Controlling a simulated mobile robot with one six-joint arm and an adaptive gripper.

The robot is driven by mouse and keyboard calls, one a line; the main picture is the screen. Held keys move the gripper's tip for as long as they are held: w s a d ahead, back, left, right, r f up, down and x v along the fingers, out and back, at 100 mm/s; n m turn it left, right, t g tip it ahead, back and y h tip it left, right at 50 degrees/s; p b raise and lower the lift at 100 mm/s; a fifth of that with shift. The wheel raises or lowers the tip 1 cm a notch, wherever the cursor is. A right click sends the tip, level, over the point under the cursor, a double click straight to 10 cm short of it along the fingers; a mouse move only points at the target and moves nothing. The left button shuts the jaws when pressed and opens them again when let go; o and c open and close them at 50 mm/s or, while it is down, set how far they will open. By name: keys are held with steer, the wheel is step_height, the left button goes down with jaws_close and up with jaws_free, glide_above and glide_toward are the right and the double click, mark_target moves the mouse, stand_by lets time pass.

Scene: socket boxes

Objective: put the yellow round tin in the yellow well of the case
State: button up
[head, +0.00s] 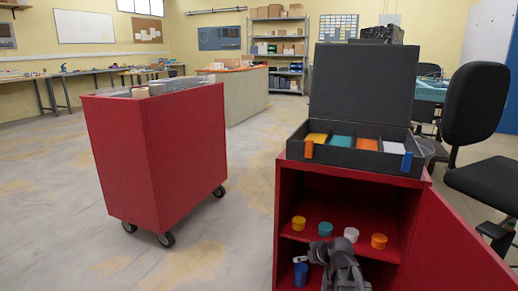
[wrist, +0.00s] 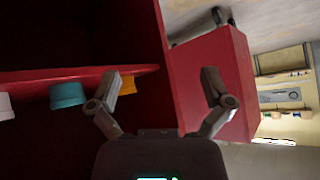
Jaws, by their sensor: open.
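The yellow round tin (head: 298,223) stands at the left end of the shelf inside the open red cabinet. In the wrist view the yellow tin (wrist: 128,85) is partly hidden behind the left finger. The black case (head: 355,158) sits open on the cabinet, with its yellow well (head: 317,139) at the far left of the row. My gripper (wrist: 160,80) is open and empty, its fingers spread wide in front of the cabinet's side edge. In the head view my arm is low before the cabinet opening; its fingertips are hard to make out there.
A teal tin (head: 325,229), a white tin (head: 351,234) and an orange tin (head: 379,241) share the shelf. The cabinet door (head: 455,235) hangs open at right. Another red cabinet (head: 155,150) on wheels stands left, with clear floor between. A black chair (head: 475,105) is at right.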

steer(key=s+d+f+m+g+h, duration=0.1)
steer(key=s+f+m+g+h, duration=0.2)
steer(key=s, duration=0.6)
steer(key=s+f+m+g+h, duration=0.15)
steer(key=s+g, duration=0.25)
steer(key=s, duration=0.5)
steer(key=w+a+r+n+t+y, duration=0.1)
steer(key=w+n+t+y, duration=0.15)
steer(key=w, duration=0.45)
steer(key=w+a+r+n+t+y, duration=0.1)
steer(key=w+r+n+t, duration=0.15)
steer(key=w, duration=0.55)
steer(key=w+d+r+t, duration=0.3)
steer(key=w, duration=0.3)
steer(key=w+d+r+t, duration=0.3)
steer(key=w+r+t, duration=0.1)
steer(key=w, duration=0.2)
steer(key=shift+d+y, duration=0.25)
steer(key=shift+y, duration=0.15)
steer(key=shift+s+a+r, duration=0.1)
